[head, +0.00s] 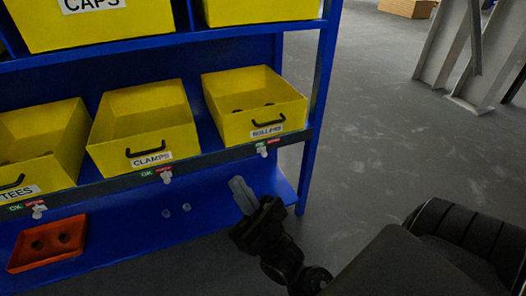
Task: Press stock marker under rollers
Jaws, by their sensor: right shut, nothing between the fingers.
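The rollers bin (250,106) is a yellow open box at the right end of the middle shelf, with a small label that is hard to read. Under it, on the dark shelf-edge rail, sits a small pale stock marker (263,152) beside a red tag. My right gripper (239,188) is shut and empty, its pale fingers pointing up. In the picture it is just below and left of that marker, apart from it. My left gripper is not in view.
The clamps bin (143,127) and tees bin (40,143) stand to the left, with markers (167,178) and (38,212) below them. An orange tray (48,243) lies on the lower blue shelf. A blue post (318,110) edges the rack. Grey floor (370,150) is open to the right.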

